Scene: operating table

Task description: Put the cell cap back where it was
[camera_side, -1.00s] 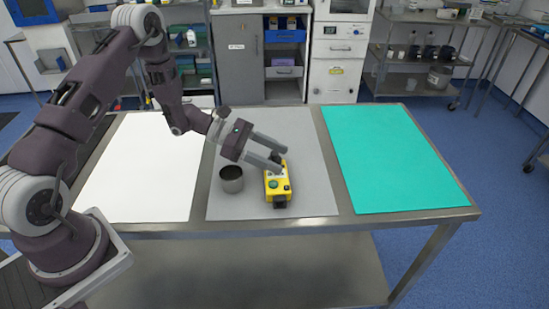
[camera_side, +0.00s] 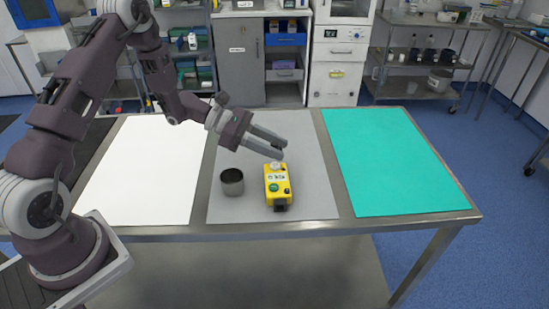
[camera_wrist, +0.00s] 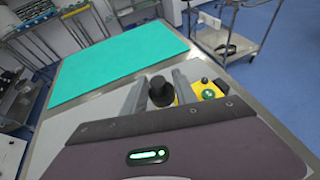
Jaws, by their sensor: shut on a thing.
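The yellow device (camera_side: 278,184) stands on the grey mat in the side view, with a green button, a label and dark knobs. A pale round spot (camera_side: 275,166) shows at its far end. My gripper (camera_side: 278,151) is just above and beyond that end. In the wrist view, my gripper (camera_wrist: 160,94) is shut on a black, round-topped piece, apparently the cell cap (camera_wrist: 161,91). Part of the yellow device (camera_wrist: 208,90) shows to the right of the fingers. In the side view the fingers mostly hide the cap.
A metal cup (camera_side: 232,182) stands left of the device on the grey mat (camera_side: 310,195). A white sheet (camera_side: 145,175) lies to the left and a teal sheet (camera_side: 395,165) to the right, both bare. Shelves and carts stand behind the table.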

